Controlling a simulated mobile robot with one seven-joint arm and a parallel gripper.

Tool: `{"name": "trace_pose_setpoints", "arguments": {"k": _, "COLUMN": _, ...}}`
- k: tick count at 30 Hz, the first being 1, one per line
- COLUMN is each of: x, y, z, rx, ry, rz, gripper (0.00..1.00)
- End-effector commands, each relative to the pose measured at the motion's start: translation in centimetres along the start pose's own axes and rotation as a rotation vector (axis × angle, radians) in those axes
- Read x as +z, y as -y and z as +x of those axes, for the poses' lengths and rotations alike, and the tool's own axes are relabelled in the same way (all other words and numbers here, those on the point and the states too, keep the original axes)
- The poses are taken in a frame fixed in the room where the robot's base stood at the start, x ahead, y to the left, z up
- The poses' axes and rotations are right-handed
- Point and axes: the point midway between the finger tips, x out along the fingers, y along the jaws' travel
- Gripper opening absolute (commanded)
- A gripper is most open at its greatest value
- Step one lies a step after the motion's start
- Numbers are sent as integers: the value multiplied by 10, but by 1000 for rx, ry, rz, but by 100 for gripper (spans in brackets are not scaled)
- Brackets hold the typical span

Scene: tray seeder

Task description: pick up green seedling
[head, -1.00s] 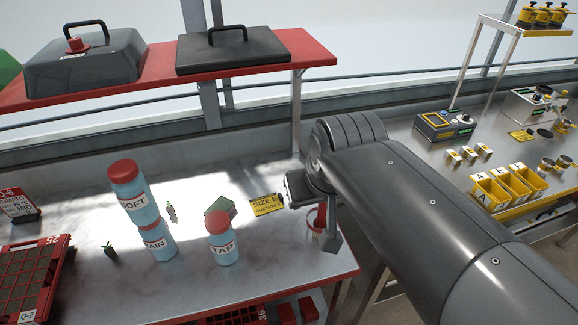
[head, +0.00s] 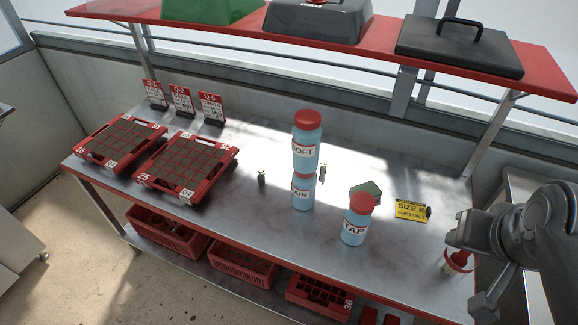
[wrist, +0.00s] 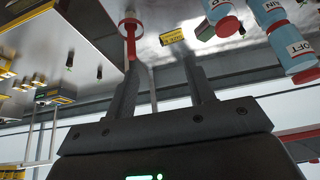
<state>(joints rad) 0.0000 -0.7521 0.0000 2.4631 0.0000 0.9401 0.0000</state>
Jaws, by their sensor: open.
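Two small seedlings with green leaves are on the metal bench in the head view. One seedling (head: 261,179) stands in a dark plug on open bench, left of the stacked bottles. The other seedling (head: 322,173) is just right of and behind the stacked bottles, partly hidden by them. My gripper (head: 484,303) is at the lower right of the head view, near the bench's right end and well away from both seedlings. In the wrist view its two fingers (wrist: 160,82) are spread apart with nothing held between them.
Stacked SOFT (head: 306,153) and RAIN (head: 302,194) bottles and a TAP bottle (head: 355,228) stand mid-bench. Red trays (head: 137,181) fill the left end. A red shelf (head: 380,48) overhangs the back.

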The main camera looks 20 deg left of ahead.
Motion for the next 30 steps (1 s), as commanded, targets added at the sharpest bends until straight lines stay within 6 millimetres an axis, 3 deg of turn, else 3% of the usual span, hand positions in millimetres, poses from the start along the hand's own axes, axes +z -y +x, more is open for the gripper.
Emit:
{"name": "trace_pose_setpoints", "arguments": {"k": 3, "x": -18, "y": 0, "z": -32, "rx": 0, "ry": -8, "rz": 0, "gripper": 49}}
{"name": "trace_pose_setpoints", "arguments": {"k": 4, "x": -22, "y": 1, "z": -33, "rx": 4, "ry": -2, "rz": -27, "gripper": 49}}
{"name": "trace_pose_setpoints", "arguments": {"k": 11, "x": -70, "y": 10, "z": -14, "rx": 85, "ry": 7, "rz": -462, "gripper": 49}}
{"name": "trace_pose_setpoints", "arguments": {"k": 17, "x": -128, "y": 42, "z": 7, "rx": 180, "ry": -3, "rz": -949, "gripper": 49}}
{"name": "trace_pose_setpoints", "arguments": {"k": 23, "x": -184, "y": 107, "z": 30, "rx": 301, "ry": -36, "rz": -1481, "gripper": 49}}
{"name": "trace_pose_setpoints", "arguments": {"k": 26, "x": -206, "y": 151, "z": 40, "rx": 373, "ry": -59, "rz": -1747, "gripper": 49}}
{"name": "trace_pose_setpoints", "arguments": {"k": 30, "x": -227, "y": 226, "z": 52, "rx": 495, "ry": -103, "rz": -2123, "gripper": 49}}
